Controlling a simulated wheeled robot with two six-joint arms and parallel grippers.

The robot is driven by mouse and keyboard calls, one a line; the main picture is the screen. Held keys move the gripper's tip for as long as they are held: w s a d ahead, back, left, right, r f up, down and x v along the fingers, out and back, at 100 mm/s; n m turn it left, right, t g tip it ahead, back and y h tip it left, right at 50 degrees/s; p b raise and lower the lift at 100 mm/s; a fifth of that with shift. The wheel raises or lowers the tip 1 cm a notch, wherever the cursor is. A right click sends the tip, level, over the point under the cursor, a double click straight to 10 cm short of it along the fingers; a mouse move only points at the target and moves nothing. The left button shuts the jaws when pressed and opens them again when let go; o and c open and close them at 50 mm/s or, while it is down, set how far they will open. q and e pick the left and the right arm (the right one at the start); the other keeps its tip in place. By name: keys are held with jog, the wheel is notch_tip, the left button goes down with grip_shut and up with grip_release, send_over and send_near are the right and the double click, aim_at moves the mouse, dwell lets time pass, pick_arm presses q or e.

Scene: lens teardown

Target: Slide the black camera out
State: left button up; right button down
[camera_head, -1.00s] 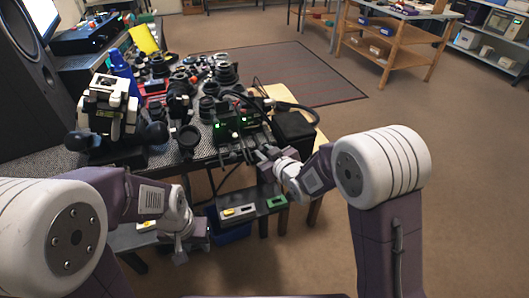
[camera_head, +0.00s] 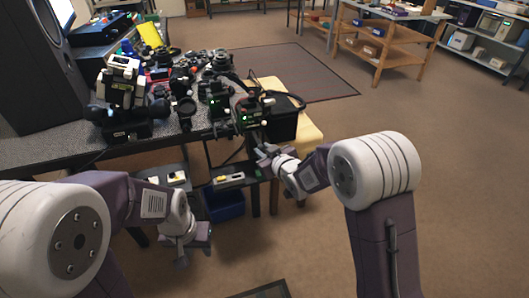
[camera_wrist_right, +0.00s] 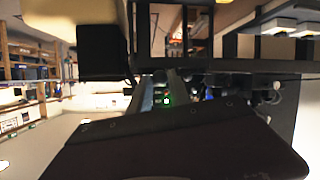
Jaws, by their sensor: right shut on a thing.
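A black camera unit with small green lights (camera_head: 250,112) stands at the front right edge of the crowded table. My right gripper (camera_head: 263,152) is at its near lower side, and its jaws are shut on a dark part of it. The exact grip is too small to make out. In the right wrist view, the grey fingers (camera_wrist_right: 166,88) point at dark equipment with a green light, and a large dark shape fills the lower part. My left gripper (camera_head: 186,243) hangs empty below and in front of the table, its fingers apart.
A black box (camera_head: 284,124) stands right of the camera on a pale wooden surface (camera_head: 307,136). Dark lenses and parts crowd the table (camera_head: 45,150). A low shelf with a small yellow-marked item (camera_head: 229,179) and a blue bin (camera_head: 224,204) are below.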

jog(key=shift+s+f, duration=0.1)
jog(key=shift+f, duration=0.05)
jog(key=c, duration=1.5)
grip_release()
jog(key=shift+s+d+r, duration=0.1)
jog(key=shift+s+r, duration=0.05)
jog(key=shift+r, duration=0.05)
jog(key=p+v, duration=0.2)
jog(key=v, duration=0.6)
jog(key=shift+s, duration=0.35)
jog(key=shift+d+r, duration=0.1)
jog(key=shift+r, duration=0.05)
